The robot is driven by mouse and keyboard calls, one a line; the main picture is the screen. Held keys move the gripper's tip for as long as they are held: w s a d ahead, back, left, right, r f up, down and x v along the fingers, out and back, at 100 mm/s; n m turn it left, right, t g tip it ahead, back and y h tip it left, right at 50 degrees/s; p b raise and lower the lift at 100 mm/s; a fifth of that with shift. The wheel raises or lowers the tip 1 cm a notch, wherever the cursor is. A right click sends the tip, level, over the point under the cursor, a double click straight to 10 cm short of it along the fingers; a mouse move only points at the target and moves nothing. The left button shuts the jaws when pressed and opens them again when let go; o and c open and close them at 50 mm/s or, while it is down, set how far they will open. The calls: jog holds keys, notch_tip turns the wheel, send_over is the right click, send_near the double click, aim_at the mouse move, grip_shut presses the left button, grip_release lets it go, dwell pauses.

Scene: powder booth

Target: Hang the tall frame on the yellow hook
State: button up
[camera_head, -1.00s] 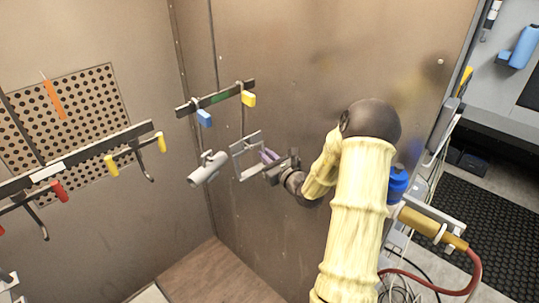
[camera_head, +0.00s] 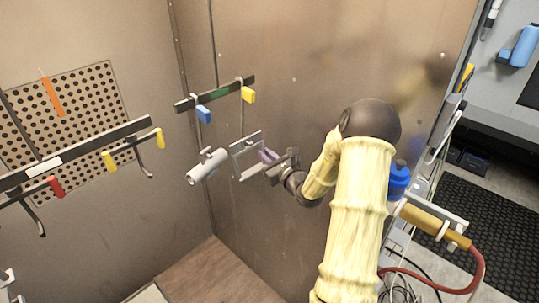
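The tall frame, a grey open rectangle (camera_head: 239,166), is upright near the back wall, just below the rod under the yellow tag (camera_head: 248,95) of the small dark rack. Whether its top bar touches that hook is too small to tell. My gripper (camera_head: 267,156) comes from the right, its purple fingers at the frame's right side. Finger spacing and grip are unclear at this size. A blue tag (camera_head: 203,115) marks the hook to the left, and a grey cylinder (camera_head: 207,165) hangs below it, close beside the frame.
A longer rack (camera_head: 75,153) at the left carries red and yellow tagged hooks, including yellow ones (camera_head: 109,161). A perforated panel (camera_head: 90,100) is behind it. Wood-look floor (camera_head: 215,275) lies open below. A blue bottle (camera_head: 398,180) and hoses are right of my arm.

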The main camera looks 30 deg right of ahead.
jog(key=o, duration=0.5)
jog(key=s+d+b, duration=0.2)
jog(key=s+b, duration=0.4)
jog(key=s, duration=1.1)
jog(key=shift+s+d+b, duration=0.2)
jog(key=shift+b, duration=0.2)
jog(key=shift+w, duration=0.1)
